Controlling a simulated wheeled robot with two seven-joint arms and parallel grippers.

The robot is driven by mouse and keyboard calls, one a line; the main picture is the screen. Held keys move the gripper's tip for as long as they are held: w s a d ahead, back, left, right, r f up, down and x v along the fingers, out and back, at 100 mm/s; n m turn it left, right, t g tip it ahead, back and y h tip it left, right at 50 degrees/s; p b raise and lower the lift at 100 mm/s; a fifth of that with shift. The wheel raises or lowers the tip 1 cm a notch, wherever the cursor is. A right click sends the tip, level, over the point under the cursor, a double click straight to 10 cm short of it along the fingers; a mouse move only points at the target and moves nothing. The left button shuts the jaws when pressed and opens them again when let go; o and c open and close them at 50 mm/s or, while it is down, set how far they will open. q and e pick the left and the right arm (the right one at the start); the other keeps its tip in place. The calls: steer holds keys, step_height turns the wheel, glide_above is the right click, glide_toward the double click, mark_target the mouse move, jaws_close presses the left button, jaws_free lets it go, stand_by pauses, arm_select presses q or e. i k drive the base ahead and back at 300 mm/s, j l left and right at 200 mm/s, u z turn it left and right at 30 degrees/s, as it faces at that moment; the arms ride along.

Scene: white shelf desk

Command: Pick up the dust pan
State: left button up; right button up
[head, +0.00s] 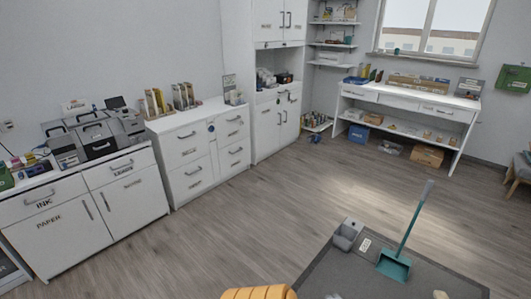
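The teal dust pan (393,265) rests on a dark grey mat (440,287) at the lower right of the head view. Its long thin teal handle stands up, leaning to the right, and ends in a grey grip near the mat's far side. Nothing touches the dust pan. Neither of my grippers can be made out in the view.
A grey object (347,233) sits on the mat left of the dust pan. A yellow ribbed shape (258,293) shows at the bottom edge. White cabinets (205,150) line the left wall, and a white shelf desk (405,100) stands under the window. The wooden floor (300,185) between is clear.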

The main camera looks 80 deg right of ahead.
mark_target(396, 267)
steer(key=z, duration=4.15)
